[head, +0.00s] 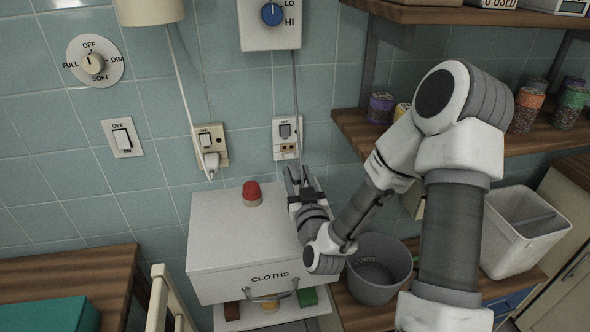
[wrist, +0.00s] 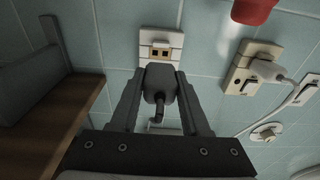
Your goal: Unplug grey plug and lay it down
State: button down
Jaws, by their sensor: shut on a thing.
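The grey plug (wrist: 160,82) sits between the two fingers of my gripper (wrist: 160,88) in the wrist view, with its bent grey cord end towards me. My gripper (head: 298,176) is shut on it. In the head view the plug is hard to make out between the fingers. The wall socket (head: 287,137) above the gripper shows its brown holes uncovered, and the same socket shows in the wrist view (wrist: 161,44). The plug looks apart from it. A grey cord (head: 296,90) runs down from the LO/HI control box (head: 270,37) towards my gripper.
A white plug (head: 210,163) is in the left socket (head: 205,139). The CLOTHS box (head: 222,240) with a red button (head: 252,193) stands just below my gripper. A grey bucket (head: 378,268) is to its right, and a wooden shelf (head: 350,126) with jars is at upper right.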

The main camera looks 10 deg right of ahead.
aim_at(300, 182)
jog(key=shift+s, duration=1.3)
jog(key=shift+s+r+p, duration=0.1)
jog(key=shift+s+p, duration=0.05)
jog(key=shift+p, duration=0.3)
jog(key=shift+s, duration=0.1)
jog(key=shift+s+p, duration=0.35)
jog(key=shift+p, duration=0.6)
jog(key=shift+s+p, duration=0.3)
jog(key=shift+p, duration=0.15)
jog(key=shift+r+g+p, duration=0.1)
jog(key=shift+g+p, duration=0.3)
jog(key=shift+p, duration=0.4)
jog(key=g+p, duration=0.6)
jog(key=p, duration=0.6)
jog(key=shift+f, duration=0.2)
